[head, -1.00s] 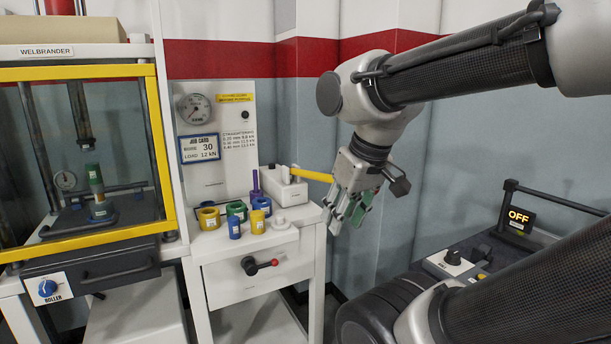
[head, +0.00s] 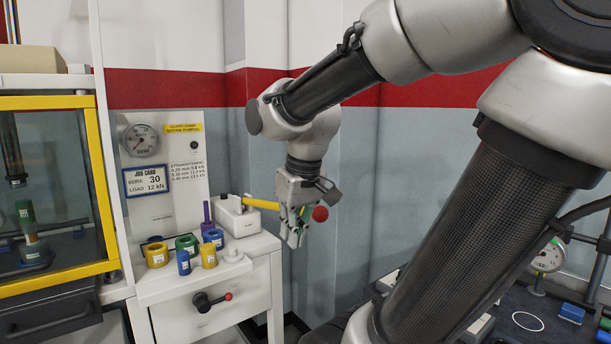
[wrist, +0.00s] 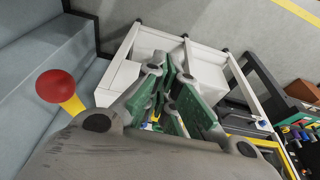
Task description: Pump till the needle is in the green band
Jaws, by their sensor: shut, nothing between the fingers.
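The pump (head: 238,217) is a white block at the right end of the white bench. Its yellow lever (head: 262,204) sticks out to the right, roughly level, and ends in a red ball (head: 320,213). My gripper (head: 294,240) points down at the lever, hiding part of it. Its green-padded fingers are shut and empty. In the wrist view the red ball (wrist: 56,86) lies left of my gripper (wrist: 172,98), outside the fingers. The round gauge (head: 141,140) is on the white panel; its needle and any green band are too small to read.
Yellow, green and blue rings, including a yellow ring (head: 156,255), stand left of the pump. A drawer handle (head: 208,301) juts out below. A yellow-framed press (head: 102,185) stands left. The job card (head: 147,179) reads bore 30, load 12 kN. Blue-grey wall lies behind.

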